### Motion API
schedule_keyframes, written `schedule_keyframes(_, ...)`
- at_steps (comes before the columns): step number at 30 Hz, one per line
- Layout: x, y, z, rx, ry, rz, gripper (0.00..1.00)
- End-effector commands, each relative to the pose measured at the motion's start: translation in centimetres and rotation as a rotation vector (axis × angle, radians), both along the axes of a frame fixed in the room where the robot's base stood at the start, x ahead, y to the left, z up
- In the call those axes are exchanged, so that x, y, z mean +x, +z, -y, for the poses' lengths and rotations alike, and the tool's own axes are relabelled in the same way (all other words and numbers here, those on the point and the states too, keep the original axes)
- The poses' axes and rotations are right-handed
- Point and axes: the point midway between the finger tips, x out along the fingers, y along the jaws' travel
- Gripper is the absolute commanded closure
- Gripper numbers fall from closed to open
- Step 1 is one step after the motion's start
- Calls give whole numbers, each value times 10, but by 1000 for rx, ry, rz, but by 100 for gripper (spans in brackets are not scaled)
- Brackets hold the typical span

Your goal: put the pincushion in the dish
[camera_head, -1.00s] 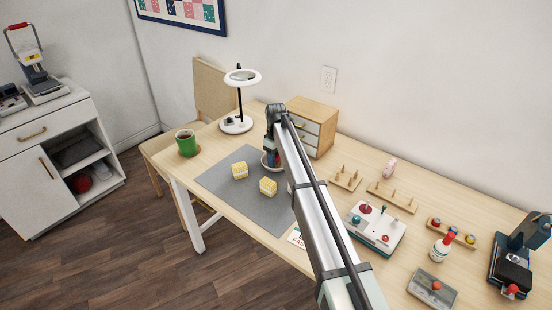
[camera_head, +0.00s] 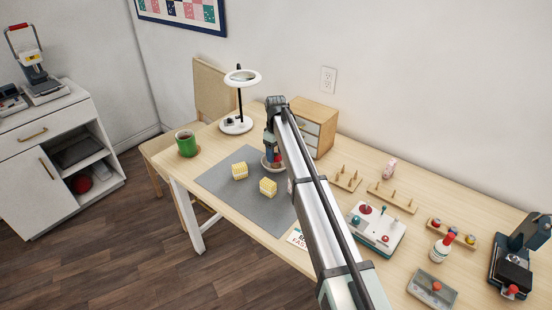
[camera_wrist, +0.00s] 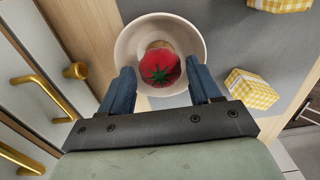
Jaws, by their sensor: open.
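The pincushion (camera_wrist: 160,69) is a red tomato shape with a green star top. In the wrist view it sits inside the pale round dish (camera_wrist: 128,40), toward the side nearer my gripper. My gripper (camera_wrist: 163,82) is open, with one blue finger on each side of the pincushion and a gap to each. The finger tips overlap the dish's near rim in this view; their height above it is unclear. In the head view my gripper (camera_head: 272,154) is over the dish (camera_head: 268,168), which is partly hidden at the back of the grey mat.
Two yellow checked blocks (camera_head: 240,171) (camera_head: 268,187) lie on the grey mat (camera_head: 222,180). A wooden drawer box (camera_head: 315,112) with brass handles stands close beside my gripper. A lamp (camera_head: 236,124) and green mug (camera_head: 187,143) stand left. Sewing items crowd the table's right side.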

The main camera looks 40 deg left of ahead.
Motion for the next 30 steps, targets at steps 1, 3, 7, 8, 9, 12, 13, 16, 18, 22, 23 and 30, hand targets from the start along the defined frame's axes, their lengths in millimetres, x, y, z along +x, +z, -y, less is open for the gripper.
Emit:
schedule_keyframes(1, 0, 11, -1, 2, 0, 1, 37)
schedule_keyframes(3, 0, 25, -1, 2, 0, 2, 37)
schedule_keyframes(7, 0, 48, -1, 2, 0, 1, 37)
schedule_keyframes(8, 0, 53, -1, 2, 0, 1, 37)
schedule_keyframes(9, 0, 60, 0, 1, 0, 1, 37)
schedule_keyframes(12, 0, 72, 0, 1, 0, 1, 37)
schedule_keyframes(13, 0, 75, -1, 1, 0, 1, 37)
schedule_keyframes(16, 0, 84, 0, 0, 0, 0, 37)
schedule_keyframes(18, 0, 87, 0, 0, 0, 0, 37)
schedule_keyframes(22, 0, 89, 0, 0, 0, 0, 37)
schedule_keyframes(23, 0, 89, 0, 0, 0, 0, 37)
schedule_keyframes(30, 0, 89, 0, 0, 0, 0, 37)
